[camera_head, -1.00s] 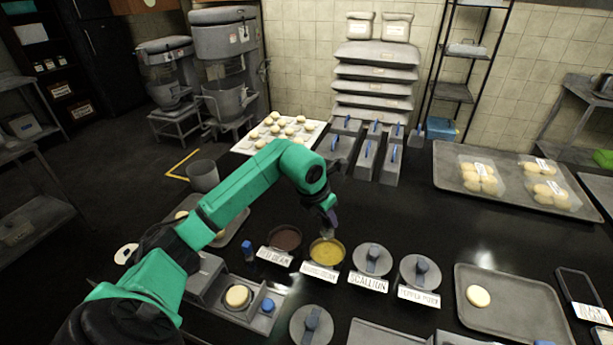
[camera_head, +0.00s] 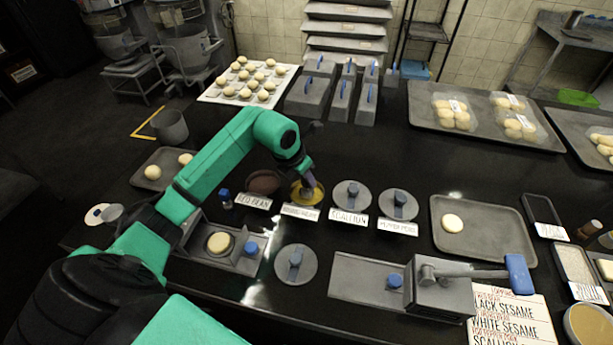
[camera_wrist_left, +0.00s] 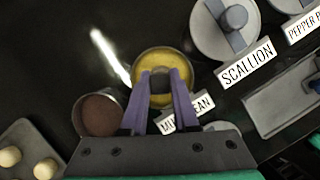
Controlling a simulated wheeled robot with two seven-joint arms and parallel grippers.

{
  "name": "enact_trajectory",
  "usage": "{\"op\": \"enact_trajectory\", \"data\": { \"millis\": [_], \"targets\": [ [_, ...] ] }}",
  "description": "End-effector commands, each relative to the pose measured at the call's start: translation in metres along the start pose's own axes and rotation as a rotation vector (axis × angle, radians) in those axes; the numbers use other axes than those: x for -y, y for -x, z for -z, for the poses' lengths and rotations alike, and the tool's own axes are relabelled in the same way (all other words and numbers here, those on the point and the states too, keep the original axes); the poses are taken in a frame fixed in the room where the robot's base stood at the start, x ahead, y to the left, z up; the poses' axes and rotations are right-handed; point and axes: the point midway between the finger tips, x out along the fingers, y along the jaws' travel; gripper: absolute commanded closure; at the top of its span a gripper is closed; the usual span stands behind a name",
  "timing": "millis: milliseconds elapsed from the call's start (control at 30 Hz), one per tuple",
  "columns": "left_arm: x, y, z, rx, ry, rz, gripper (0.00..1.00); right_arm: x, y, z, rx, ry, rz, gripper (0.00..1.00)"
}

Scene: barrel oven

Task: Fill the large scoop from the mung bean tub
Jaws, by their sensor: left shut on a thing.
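The mung bean tub (camera_head: 298,199) is a round tub with yellow filling behind its name card, among the tubs in the middle of the counter. It also shows in the left wrist view (camera_wrist_left: 150,62). My left gripper (camera_head: 307,180) is directly above this tub, pointing down. In the wrist view its purple fingers (camera_wrist_left: 161,82) are shut on a small dark piece (camera_wrist_left: 160,90), likely the scoop's handle, over the yellow filling. The scoop's bowl is hidden, so I cannot tell its size or how full it is. My right gripper is not in view.
The red bean tub (camera_head: 264,181) stands open just left. Lidded scallion (camera_head: 352,194) and pepper pork (camera_head: 399,204) tubs stand to the right. A blue-capped bottle (camera_head: 225,198) is near my left forearm. A press with a blue handle (camera_head: 440,289) is at front right.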

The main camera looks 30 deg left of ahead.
Motion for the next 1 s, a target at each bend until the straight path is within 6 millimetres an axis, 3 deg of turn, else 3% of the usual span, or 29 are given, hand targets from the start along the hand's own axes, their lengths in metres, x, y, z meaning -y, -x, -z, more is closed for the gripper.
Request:
{"op": "enact_trajectory", "data": {
  "millis": [1000],
  "targets": [
    [-0.0001,-0.0062,0.0025,0.0,0.0,0.0,1.0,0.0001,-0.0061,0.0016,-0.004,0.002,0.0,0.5]
  ]
}}
